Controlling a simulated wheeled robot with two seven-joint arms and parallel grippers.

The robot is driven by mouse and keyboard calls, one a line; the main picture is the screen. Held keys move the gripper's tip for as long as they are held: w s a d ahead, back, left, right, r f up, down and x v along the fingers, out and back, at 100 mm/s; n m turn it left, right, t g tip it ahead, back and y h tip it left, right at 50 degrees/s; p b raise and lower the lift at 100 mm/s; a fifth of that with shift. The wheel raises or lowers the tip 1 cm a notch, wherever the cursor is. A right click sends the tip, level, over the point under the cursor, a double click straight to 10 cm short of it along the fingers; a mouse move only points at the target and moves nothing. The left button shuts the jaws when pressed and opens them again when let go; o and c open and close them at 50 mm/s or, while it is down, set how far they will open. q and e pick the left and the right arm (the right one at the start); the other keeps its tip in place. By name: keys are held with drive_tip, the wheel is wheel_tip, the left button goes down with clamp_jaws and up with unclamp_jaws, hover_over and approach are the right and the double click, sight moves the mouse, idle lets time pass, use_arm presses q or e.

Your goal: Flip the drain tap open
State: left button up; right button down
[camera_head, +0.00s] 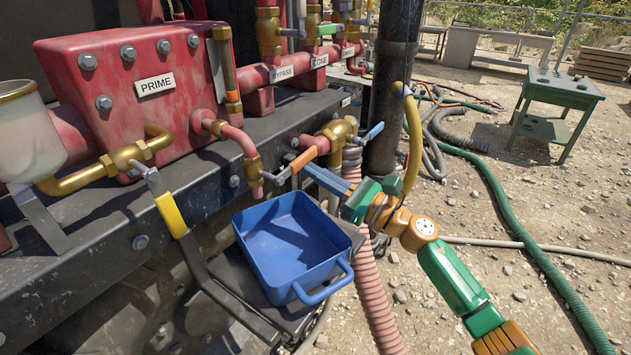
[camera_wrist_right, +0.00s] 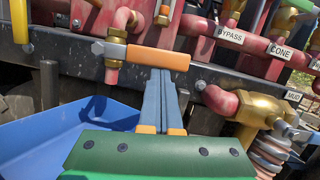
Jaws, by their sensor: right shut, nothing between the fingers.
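The drain tap (camera_head: 253,172) is a brass valve at the end of a red pipe coming down from the red PRIME block. Its metal lever ends in an orange sleeve (camera_head: 303,160) and sticks out sideways to the right. In the right wrist view the orange sleeve (camera_wrist_right: 158,58) lies level across the fingertips. My right gripper (camera_head: 308,167) is shut and empty, its blue fingertips right at the sleeve, partly overlapped by it; I cannot tell whether they touch. The fingers also show in the right wrist view (camera_wrist_right: 160,75). My left gripper is not in view.
A blue tray (camera_head: 262,256) stands below the tap. A yellow-sleeved lever (camera_head: 171,214) is at the left, and a brass valve with a blue lever (camera_head: 373,132) is just behind my right gripper. A ribbed pink hose (camera_head: 372,298) and a black post (camera_head: 390,85) stand close by.

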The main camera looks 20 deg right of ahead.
wheel_tip(320, 180, up, 3)
drive_tip(key=n+b, duration=0.2)
drive_tip(key=n+g+y+b, duration=0.1)
drive_tip(key=n+b, duration=0.2)
drive_tip(key=shift+w+d+f+n+g, duration=0.1)
drive_tip(key=shift+d+f+n+g, duration=0.05)
drive_tip(key=shift+n+g, duration=0.15)
drive_tip(key=s+a+r+n+g+b, duration=0.2)
drive_tip(key=r+n, duration=0.5)
drive_tip(key=n, duration=0.6)
drive_tip(key=shift+s+a+n+g+b, duration=0.35)
drive_tip(key=shift+s+a+g, duration=0.3)
drive_tip(key=shift+a, duration=0.4)
